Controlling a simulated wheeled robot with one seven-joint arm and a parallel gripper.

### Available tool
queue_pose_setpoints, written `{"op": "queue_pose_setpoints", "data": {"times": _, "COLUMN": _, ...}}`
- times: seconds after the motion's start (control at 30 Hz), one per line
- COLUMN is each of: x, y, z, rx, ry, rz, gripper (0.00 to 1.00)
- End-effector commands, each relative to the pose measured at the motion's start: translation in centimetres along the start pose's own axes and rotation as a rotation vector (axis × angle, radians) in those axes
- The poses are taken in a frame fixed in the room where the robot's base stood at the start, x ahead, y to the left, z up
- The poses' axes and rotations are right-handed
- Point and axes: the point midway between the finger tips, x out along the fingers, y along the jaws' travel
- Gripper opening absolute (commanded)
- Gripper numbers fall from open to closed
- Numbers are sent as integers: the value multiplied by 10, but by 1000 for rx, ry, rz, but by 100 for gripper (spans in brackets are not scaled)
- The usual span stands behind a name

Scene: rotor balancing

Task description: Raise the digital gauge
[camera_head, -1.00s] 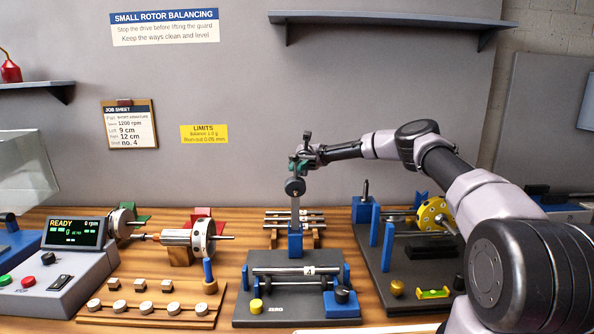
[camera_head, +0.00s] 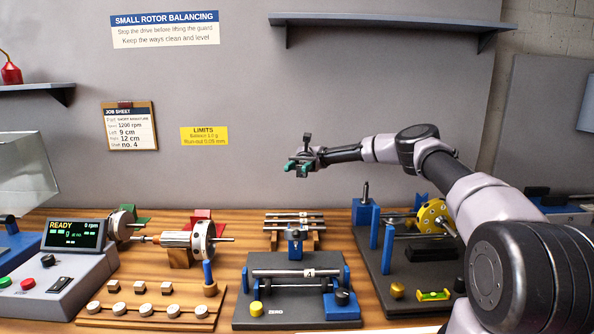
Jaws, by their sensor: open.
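My gripper (camera_head: 300,168) is open and empty, with green fingertips, high in front of the grey wall panel. Below it, well apart, is a blue block (camera_head: 295,248) at the back of a dark grey base. A small dark round piece (camera_head: 294,233) shows at the block's upper part; it may be the digital gauge, but it is too small to tell. No upright post stands above the block. No gauge display can be read there.
The base marked ZERO (camera_head: 305,309) carries a steel shaft (camera_head: 285,272). A shaft rack (camera_head: 294,220) stands behind. To the right, a fixture has blue posts (camera_head: 388,250) and a yellow disc (camera_head: 433,216). A rotor (camera_head: 183,240) and READY console (camera_head: 74,235) are left.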

Motion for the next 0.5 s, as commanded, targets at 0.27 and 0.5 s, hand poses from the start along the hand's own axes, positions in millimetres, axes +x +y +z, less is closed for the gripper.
{"op": "queue_pose_setpoints", "data": {"times": 0.27, "x": 8, "y": 1, "z": 47, "rx": -1, "ry": 3, "rz": 1, "gripper": 42}}
{"op": "queue_pose_setpoints", "data": {"times": 0.5, "x": 14, "y": 1, "z": 84, "rx": 0, "ry": 1, "rz": -1, "gripper": 42}}
